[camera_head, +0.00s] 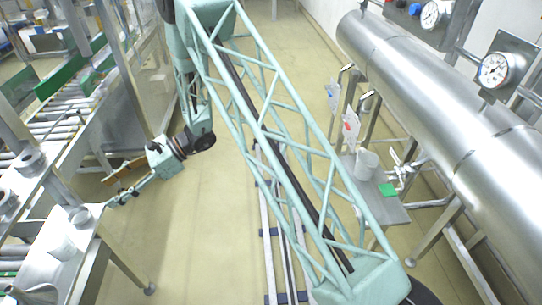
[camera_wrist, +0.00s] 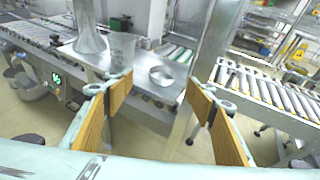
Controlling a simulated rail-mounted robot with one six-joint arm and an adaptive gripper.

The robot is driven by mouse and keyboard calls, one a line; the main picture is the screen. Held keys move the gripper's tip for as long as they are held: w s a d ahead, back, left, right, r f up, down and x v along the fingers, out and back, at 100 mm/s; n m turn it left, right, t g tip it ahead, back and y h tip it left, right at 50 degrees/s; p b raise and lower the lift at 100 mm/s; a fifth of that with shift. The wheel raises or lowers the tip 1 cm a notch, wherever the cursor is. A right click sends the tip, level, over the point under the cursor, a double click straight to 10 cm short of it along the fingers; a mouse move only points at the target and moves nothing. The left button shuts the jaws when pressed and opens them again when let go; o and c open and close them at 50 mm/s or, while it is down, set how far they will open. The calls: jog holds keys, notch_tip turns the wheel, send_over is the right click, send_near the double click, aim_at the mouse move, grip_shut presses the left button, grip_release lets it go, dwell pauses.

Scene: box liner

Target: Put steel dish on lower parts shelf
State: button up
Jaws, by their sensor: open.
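The steel dish (camera_wrist: 162,76) is a small, shallow round metal dish on a steel tabletop (camera_wrist: 140,79), near its edge. In the head view a small round metal dish (camera_head: 79,215) stands on the left table, just left of my gripper (camera_head: 110,193). In the wrist view my gripper (camera_wrist: 160,92) is open and empty, its orange-padded fingers wide apart. The dish appears between and beyond the fingertips, not touched by them. I cannot tell for sure which surface is the lower parts shelf.
Roller conveyors (camera_wrist: 262,88) lie to the right, past a steel post (camera_wrist: 212,45). In the head view a large steel pipe (camera_head: 440,120) and a low bench (camera_head: 385,207) with a white cup (camera_head: 366,164) are at right.

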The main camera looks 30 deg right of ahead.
jog(key=s+d+r+n+g+h, duration=0.1)
jog(key=s+d+r+n+h, duration=0.3)
jog(key=s+r, duration=0.75)
jog(key=s+d+r+n+g+h, duration=0.1)
jog(key=s+d+r+n+g, duration=0.1)
jog(key=s+d+r+n, duration=0.7)
jog(key=s+d+r+n+t+h, duration=0.1)
jog(key=s+d+r+t+h, duration=0.1)
jog(key=s+d+r, duration=0.3)
jog(key=s+d+r+n+t+h, duration=0.2)
jog(key=s+d+r+h, duration=0.2)
jog(key=s+d, duration=0.5)
jog(key=s+d+r+n+t+h, duration=0.2)
jog(key=s+d+r, duration=0.4)
jog(key=s, duration=0.7)
jog(key=shift+d+r+h, duration=0.15)
jog(key=shift+d+h, duration=0.55)
jog(key=shift+d, duration=0.1)
notch_tip(320, 180, down, 6)
jog(key=b, duration=0.6)
jog(key=shift+r, duration=0.15)
